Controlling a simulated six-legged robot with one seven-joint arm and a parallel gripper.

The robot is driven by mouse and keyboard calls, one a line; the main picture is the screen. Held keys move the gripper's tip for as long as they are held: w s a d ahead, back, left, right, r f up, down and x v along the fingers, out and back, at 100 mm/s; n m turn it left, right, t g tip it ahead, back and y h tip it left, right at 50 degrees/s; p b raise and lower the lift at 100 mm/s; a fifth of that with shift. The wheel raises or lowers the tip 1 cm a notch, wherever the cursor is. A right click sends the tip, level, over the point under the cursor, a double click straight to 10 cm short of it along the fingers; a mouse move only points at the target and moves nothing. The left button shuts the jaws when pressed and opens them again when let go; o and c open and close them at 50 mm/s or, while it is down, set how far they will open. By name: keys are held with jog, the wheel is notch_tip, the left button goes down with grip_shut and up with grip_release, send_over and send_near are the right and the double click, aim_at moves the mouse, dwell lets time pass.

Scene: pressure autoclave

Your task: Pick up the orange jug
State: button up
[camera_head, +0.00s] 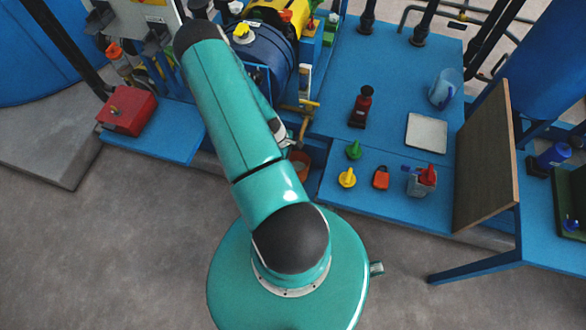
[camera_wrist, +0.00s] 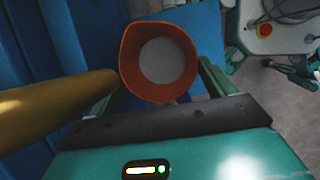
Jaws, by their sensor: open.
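The orange jug (camera_wrist: 160,93) is seen from above in the wrist view, with its round open mouth and a grey inside bottom. Part of it also shows in the head view (camera_head: 300,160), low beside the blue bench and partly hidden by my arm. My gripper (camera_wrist: 161,75) is open, with one green finger on the left of the jug and one on the right. I cannot tell whether either finger touches it. In the head view my gripper is mostly hidden by my arm.
A yellow pipe (camera_wrist: 55,110) runs close by the left finger. A red box (camera_head: 127,110) sits at left. Grey floor is open in front.

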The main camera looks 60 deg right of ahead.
jog(key=shift+s+f, duration=0.25)
jog(key=shift+f, duration=0.4)
jog(key=c, duration=1.4)
jog(key=shift+r, duration=0.1)
